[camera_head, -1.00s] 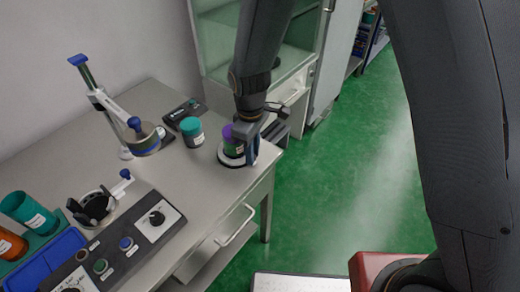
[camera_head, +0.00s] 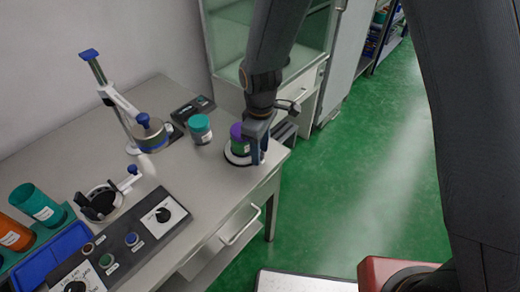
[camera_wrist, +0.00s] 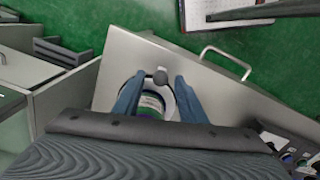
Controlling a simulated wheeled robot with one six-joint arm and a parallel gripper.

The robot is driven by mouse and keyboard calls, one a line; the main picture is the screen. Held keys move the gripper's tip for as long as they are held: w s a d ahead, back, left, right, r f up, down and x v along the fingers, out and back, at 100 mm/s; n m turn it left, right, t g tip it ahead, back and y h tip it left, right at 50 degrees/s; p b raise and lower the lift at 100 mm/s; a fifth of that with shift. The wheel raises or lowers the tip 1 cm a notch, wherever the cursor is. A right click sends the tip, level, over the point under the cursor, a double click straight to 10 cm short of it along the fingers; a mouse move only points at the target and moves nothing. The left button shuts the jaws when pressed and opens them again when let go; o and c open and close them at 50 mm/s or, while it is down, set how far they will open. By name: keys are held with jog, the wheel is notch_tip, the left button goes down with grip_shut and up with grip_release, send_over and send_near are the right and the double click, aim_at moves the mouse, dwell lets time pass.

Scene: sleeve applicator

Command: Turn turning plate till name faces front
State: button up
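The turning plate (camera_head: 238,160) is a white disc with a dark rim near the table's right corner. A jar with a purple lid (camera_head: 237,131) and green body stands on it. In the wrist view the plate's white edge (camera_wrist: 170,108) shows between my fingers, with the jar mostly hidden below the wrist. My gripper (camera_head: 258,148) is down at the right side of the jar. I cannot read the name on the jar.
A teal-lidded jar (camera_head: 199,129) stands left of the plate, near a small dark scale (camera_head: 193,109) and a lever press (camera_head: 120,101). A control panel (camera_head: 125,240) lies at the front left. A glass cabinet (camera_head: 228,45) stands behind the table.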

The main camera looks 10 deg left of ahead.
jog(key=shift+r, duration=0.1)
jog(key=shift+r+b, duration=0.85)
jog(key=shift+r, duration=2.95)
jog(key=s+d+r+m, duration=0.1)
jog(key=s+d+m, duration=0.1)
jog(key=d+m, duration=0.3)
jog(key=s+d+r+m, duration=0.1)
jog(key=s+d+m, duration=0.2)
jog(key=d, duration=1)
jog(key=s+d+r+m+t, duration=0.1)
jog(key=s+d+m, duration=0.1)
jog(key=d+m, duration=0.4)
jog(key=d, duration=0.4)
jog(key=shift+s+r+m, duration=0.3)
jog(key=shift+r+m, duration=0.05)
jog(key=shift+m, duration=0.05)
jog(key=shift+c, duration=0.9)
jog(key=shift+d, duration=0.1)
